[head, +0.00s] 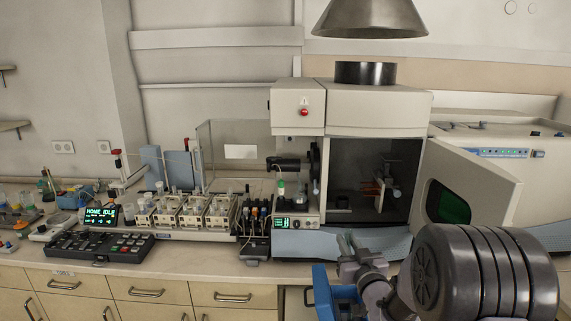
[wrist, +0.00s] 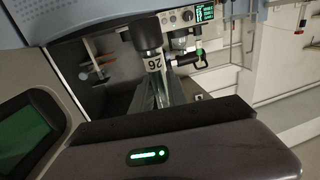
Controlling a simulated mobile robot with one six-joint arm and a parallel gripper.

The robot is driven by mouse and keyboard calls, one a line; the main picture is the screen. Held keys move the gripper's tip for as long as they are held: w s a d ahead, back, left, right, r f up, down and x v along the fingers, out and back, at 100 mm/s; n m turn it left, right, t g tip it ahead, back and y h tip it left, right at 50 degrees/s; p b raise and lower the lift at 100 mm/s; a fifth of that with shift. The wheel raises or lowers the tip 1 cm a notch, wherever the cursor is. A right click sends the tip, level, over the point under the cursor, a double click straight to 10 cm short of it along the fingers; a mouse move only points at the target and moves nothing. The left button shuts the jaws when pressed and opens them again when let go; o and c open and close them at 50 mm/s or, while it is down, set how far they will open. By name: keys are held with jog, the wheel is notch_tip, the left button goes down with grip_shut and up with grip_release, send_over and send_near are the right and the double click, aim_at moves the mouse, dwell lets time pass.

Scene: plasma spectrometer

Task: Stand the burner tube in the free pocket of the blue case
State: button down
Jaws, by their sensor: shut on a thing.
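My gripper (head: 350,246) is at the bottom right of the head view, in front of the open spectrometer. It is shut on a pale, clear piece that looks like the burner tube (head: 344,241). A blue shape (head: 323,292) stands beside my arm at the bottom of the head view. No free pocket can be made out.
The spectrometer (head: 350,105) has its chamber open, and its door (head: 470,185) swings out to the right above my arm. Sample racks (head: 185,212) and a black keypad box (head: 98,247) stand on the bench at left. A dark labelled cylinder (wrist: 148,35) is close in the wrist view.

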jog(key=s+a+f+m+h+b, duration=0.1)
jog(key=s+a+f+h+b, duration=0.1)
jog(key=s+f+b, duration=0.2)
jog(key=s+f, duration=0.3)
jog(key=s, duration=0.3)
jog(key=shift+s+a+m+h+b, duration=0.15)
jog(key=shift+s+m+h+b, duration=0.15)
jog(key=shift+b, duration=0.1)
